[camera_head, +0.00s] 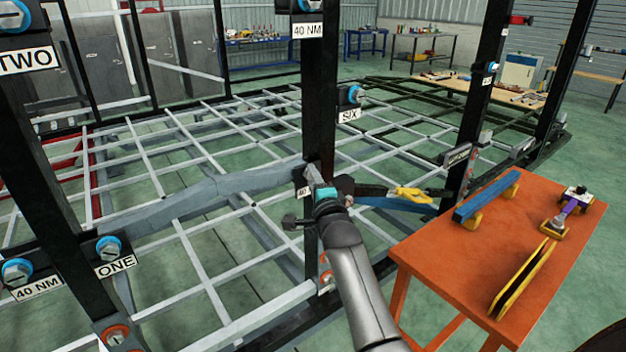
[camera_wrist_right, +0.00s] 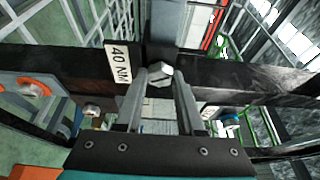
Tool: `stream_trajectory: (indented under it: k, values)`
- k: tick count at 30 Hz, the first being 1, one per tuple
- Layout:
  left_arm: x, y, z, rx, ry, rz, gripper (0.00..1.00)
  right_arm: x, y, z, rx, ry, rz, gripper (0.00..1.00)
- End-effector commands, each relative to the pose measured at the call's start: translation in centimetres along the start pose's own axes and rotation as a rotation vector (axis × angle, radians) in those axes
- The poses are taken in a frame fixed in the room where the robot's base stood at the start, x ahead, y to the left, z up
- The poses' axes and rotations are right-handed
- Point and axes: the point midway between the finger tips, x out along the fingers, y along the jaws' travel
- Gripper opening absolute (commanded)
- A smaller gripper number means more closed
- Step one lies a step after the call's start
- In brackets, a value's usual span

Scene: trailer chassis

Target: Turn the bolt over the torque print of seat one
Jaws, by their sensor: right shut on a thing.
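The print ONE (camera_head: 115,265) sits on a dark beam at the lower left, with a blue-ringed bolt (camera_head: 107,248) above it. Left of it on the same beam is a 40 NM print (camera_head: 36,289) with another blue-ringed bolt (camera_head: 17,271) over it. My right gripper (camera_head: 313,177) is at the middle black post, by a partly hidden print reading 40 (camera_head: 303,191). In the right wrist view, my right gripper (camera_wrist_right: 160,76) is shut on a grey hex bolt (camera_wrist_right: 160,71), beside a 40 NM print (camera_wrist_right: 118,62). My left gripper is not in view.
An orange table (camera_head: 440,258) on the right holds a blue bar (camera_head: 487,194), a yellow-edged piece (camera_head: 521,279) and a purple tool (camera_head: 570,204). A pale lattice frame (camera_head: 200,220) spreads behind.

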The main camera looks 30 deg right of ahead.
Motion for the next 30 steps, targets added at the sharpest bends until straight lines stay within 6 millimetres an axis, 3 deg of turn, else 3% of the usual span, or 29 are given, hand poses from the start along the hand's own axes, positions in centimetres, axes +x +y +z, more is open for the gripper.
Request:
stream_trajectory:
  k: [5, 20, 30]
  values:
    - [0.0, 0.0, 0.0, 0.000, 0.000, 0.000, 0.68, 0.0, 0.0, 0.0, 0.001, 0.000, 0.000, 0.00]
    - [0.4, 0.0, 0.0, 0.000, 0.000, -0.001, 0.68, 0.0, 0.2, 0.0, -0.045, 0.000, -0.018, 0.00]
    - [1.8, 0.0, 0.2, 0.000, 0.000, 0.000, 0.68, 0.0, 0.6, -0.1, -0.269, 0.001, -0.110, 0.00]
